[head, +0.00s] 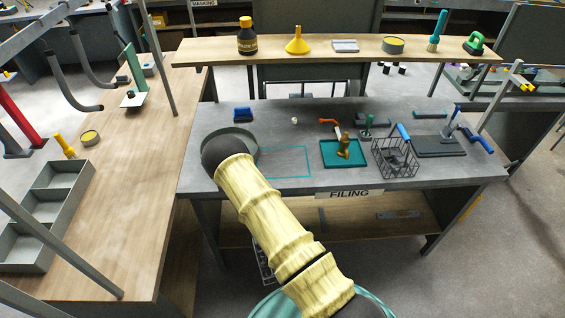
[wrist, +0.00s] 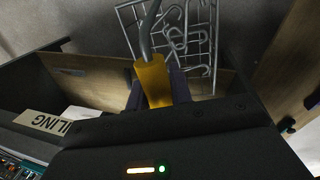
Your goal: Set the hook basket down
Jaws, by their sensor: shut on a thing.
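The hook basket (wrist: 207,58) is a pale wire basket with several grey hooks in it, seen in the wrist view. My gripper (wrist: 157,88) is shut on its yellow handle grip (wrist: 152,80), and the basket hangs from it. In the head view a bit of the basket (head: 263,264) shows low in front of the bench, below its top. My arm hides the rest of it and my gripper there. The grey filing bench (head: 300,120) has an empty teal outlined rectangle (head: 284,162) on its top.
Right of the outline stand a teal tray (head: 330,162) with an upright object and a dark wire basket (head: 392,160) with a blue handle. A round dark dish (head: 242,138) is left of it. The FILING sign (head: 349,194) and lower shelf (head: 350,222) are at the bench front.

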